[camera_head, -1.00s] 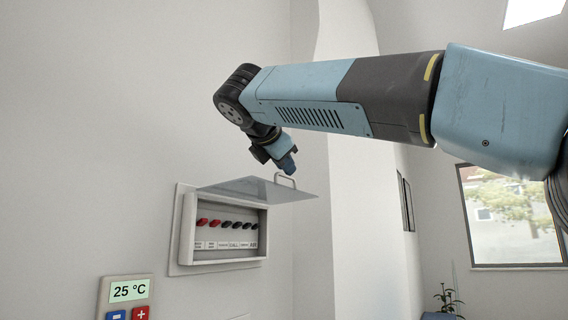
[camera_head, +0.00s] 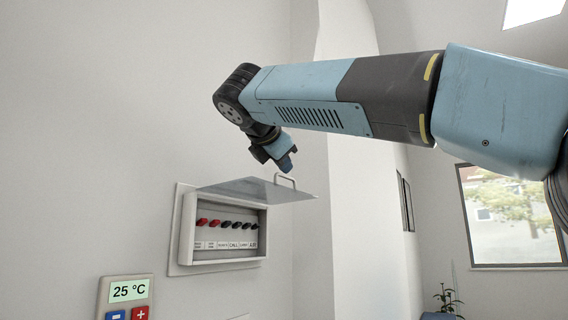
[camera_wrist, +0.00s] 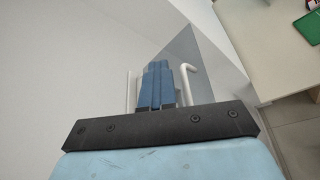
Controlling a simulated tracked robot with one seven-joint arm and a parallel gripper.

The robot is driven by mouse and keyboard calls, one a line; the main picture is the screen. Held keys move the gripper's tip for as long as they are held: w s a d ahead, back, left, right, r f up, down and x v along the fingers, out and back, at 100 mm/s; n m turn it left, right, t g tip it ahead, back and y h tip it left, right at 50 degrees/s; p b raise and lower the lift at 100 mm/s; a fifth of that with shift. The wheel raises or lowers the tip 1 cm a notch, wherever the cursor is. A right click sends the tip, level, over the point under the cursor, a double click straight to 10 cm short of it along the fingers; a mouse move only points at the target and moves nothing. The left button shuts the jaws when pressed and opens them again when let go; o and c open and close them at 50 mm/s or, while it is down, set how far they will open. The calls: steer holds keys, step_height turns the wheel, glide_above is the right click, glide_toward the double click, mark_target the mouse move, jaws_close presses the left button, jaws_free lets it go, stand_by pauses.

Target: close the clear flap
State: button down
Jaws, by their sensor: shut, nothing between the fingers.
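The clear flap (camera_head: 250,188) is raised, standing out roughly level from the top of a white wall box (camera_head: 186,232). Its pale bar handle (camera_head: 286,178) stands up near the outer edge. My gripper (camera_head: 288,168) is just above the flap, beside the handle, with its fingers pointing down. In the wrist view the blue fingers (camera_wrist: 158,68) are together and empty. The handle (camera_wrist: 187,72) shows on both sides of them there, and the flap (camera_wrist: 195,52) shows as a grey pane beyond. I cannot tell whether the fingers touch the flap or handle.
Red and black switches (camera_head: 228,224) sit in a row inside the open box, above labels. A thermostat (camera_head: 127,292) reading 25 °C is on the wall below left. A window (camera_head: 512,215) and a plant (camera_head: 447,297) are at right. The wrist view shows a counter (camera_wrist: 265,45).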

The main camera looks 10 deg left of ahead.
steer(key=c, duration=1.8)
jaws_free()
steer(key=shift+o, duration=1.4)
steer(key=v, duration=1.3)
steer(key=shift+s, duration=0.35)
steer(key=shift+a, duration=0.1)
steer(key=shift+c, duration=0.4)
